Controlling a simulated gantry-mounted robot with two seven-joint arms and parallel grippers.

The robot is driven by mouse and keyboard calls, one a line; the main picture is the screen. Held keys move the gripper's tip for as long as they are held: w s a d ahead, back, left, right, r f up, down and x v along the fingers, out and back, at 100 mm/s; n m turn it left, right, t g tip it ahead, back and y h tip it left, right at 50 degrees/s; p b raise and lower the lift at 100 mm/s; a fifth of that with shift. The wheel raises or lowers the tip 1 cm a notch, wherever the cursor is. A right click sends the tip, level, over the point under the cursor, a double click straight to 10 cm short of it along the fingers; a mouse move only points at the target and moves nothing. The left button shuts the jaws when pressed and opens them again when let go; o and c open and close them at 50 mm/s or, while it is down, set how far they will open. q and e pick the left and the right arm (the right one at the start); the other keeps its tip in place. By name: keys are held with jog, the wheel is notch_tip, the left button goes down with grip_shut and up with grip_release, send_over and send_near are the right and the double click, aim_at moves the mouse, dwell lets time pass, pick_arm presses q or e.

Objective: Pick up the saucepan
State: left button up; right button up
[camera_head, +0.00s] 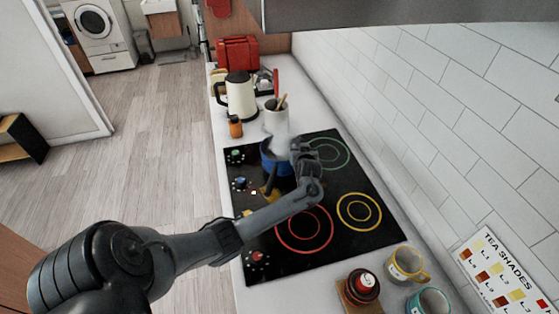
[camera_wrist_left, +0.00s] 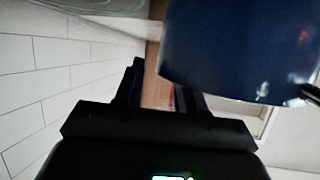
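The saucepan (camera_head: 270,158) is dark blue and stands toward the back left of the black hob, with a pale steam-like haze above it. In the left wrist view its blue side (camera_wrist_left: 235,50) fills the upper right. My left gripper (camera_head: 299,146) is just right of the saucepan in the head view, and the arm partly hides the pan. In the wrist view the left gripper's two fingers (camera_wrist_left: 157,88) stand apart with nothing seen between them; the pan is beyond and beside them. I cannot tell whether they touch it. My right gripper is not in view.
The black hob (camera_head: 285,255) has coloured rings. Behind it stand a cream kettle (camera_head: 240,97), a utensil pot (camera_head: 275,118) and a red toaster-like box (camera_head: 238,52). Mugs (camera_head: 407,265) stand at the near right. A tiled wall (camera_head: 440,110) bounds the right side.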

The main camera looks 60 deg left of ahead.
pick_arm(q)
jog(key=shift+w+a+f, duration=0.2)
jog(key=shift+a+f, duration=0.05)
jog(key=shift+a, duration=0.2)
jog(key=shift+c, duration=0.5)
grip_shut()
dwell(0.6)
